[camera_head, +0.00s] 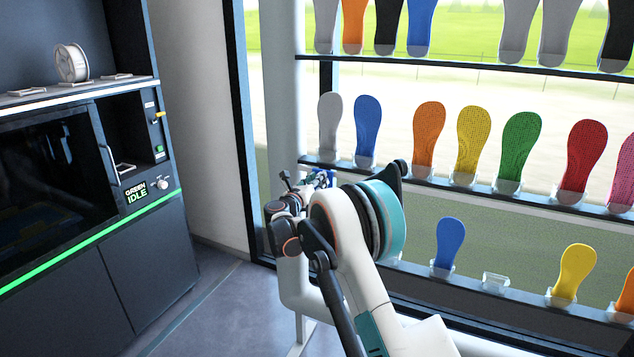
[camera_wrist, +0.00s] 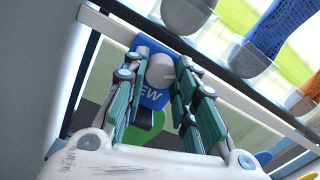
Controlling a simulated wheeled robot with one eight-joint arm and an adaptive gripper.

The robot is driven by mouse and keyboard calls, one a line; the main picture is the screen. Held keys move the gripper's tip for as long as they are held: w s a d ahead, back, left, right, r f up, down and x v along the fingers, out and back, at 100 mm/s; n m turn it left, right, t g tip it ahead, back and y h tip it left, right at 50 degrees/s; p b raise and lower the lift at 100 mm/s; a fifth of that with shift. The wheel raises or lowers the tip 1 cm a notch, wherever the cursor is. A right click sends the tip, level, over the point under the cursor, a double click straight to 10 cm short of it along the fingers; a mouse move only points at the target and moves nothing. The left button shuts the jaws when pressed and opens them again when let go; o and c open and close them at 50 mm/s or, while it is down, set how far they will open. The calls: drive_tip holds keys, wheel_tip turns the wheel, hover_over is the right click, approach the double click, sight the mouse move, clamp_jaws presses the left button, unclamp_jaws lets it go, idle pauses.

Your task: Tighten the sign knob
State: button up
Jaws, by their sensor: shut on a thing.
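In the wrist view, my gripper (camera_wrist: 161,64) has its green-padded fingers on both sides of a whitish round knob (camera_wrist: 160,72). It is shut on this knob. Behind the knob is a blue sign (camera_wrist: 152,100) with white letters, of which "EW" shows; the fingers hide part of it. The sign appears tilted in this view.
A shelf rack with colored insoles (camera_head: 473,140) in clear holders stands at the right, close to my arm. An empty holder (camera_head: 496,282) is on the low shelf. A dark machine (camera_head: 60,180) marked "GREEN IDLE" stands at left. Floor (camera_head: 200,290) between them is clear.

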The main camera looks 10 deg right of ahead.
drive_tip(key=n, duration=1.2)
drive_tip(key=shift+n, duration=0.4)
idle(0.3)
drive_tip(key=o, duration=1.1)
drive_tip(key=v, duration=1.2)
drive_tip(key=shift+s+d+f, duration=0.15)
drive_tip(key=shift+d, duration=0.05)
